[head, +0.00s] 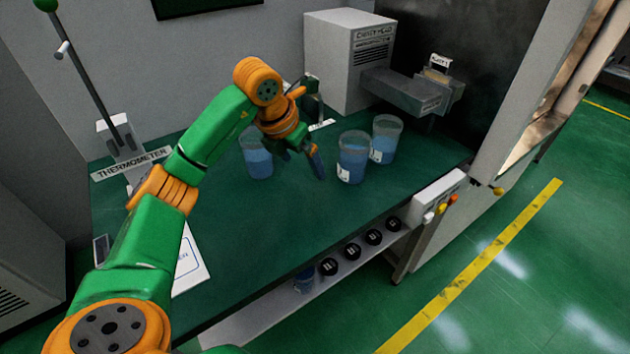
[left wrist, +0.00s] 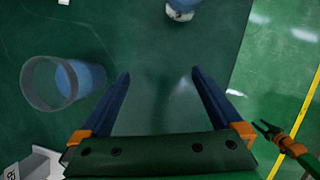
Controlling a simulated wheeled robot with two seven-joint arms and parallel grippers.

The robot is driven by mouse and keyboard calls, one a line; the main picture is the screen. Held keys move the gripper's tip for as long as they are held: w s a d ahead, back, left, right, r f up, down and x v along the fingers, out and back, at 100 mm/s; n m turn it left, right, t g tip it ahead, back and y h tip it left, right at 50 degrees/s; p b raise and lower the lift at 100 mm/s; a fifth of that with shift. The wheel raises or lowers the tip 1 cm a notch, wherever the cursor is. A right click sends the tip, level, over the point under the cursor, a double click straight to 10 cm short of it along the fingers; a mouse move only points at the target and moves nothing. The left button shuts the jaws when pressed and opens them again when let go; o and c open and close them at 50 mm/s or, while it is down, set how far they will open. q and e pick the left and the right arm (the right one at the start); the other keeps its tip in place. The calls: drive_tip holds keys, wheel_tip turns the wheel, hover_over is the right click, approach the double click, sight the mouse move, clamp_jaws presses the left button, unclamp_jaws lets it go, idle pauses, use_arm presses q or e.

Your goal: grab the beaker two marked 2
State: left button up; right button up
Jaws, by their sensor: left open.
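Three clear beakers with blue contents stand on the green table: a left one (head: 257,162), a middle one (head: 352,160) and a back right one (head: 386,140). The middle and back right ones carry small white labels; I cannot read their numbers. My left gripper (head: 303,165) is open and empty, fingers pointing down, between the left and middle beakers. In the left wrist view its fingers (left wrist: 160,85) are apart with bare table between them. One beaker (left wrist: 62,82) is left of them, another (left wrist: 182,10) at the top edge. What looks like my right gripper (left wrist: 266,130) shows small at lower right.
A white machine (head: 345,60) with a grey arm stands behind the beakers. A thermometer stand (head: 118,135) and a paper sheet (head: 190,262) are on the left. A front shelf (head: 300,300) has several black knobs. Front table space is clear.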

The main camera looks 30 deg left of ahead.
use_arm(q)
drive_tip(key=x, duration=0.2)
drive_tip(key=p+x, duration=0.1)
drive_tip(key=x, duration=0.3)
drive_tip(key=shift+s+a+f+p, duration=0.1)
drive_tip(key=shift+s+a+p, duration=0.05)
drive_tip(key=shift+s+p, duration=0.2)
drive_tip(key=shift+w+f, duration=0.4)
drive_tip(key=shift+w, duration=0.05)
drive_tip(key=shift+s+r, duration=0.1)
drive_tip(key=shift+s, duration=0.05)
drive_tip(key=c, duration=1.1)
clamp_jaws()
drive_tip(key=o, duration=1.1)
unclamp_jaws()
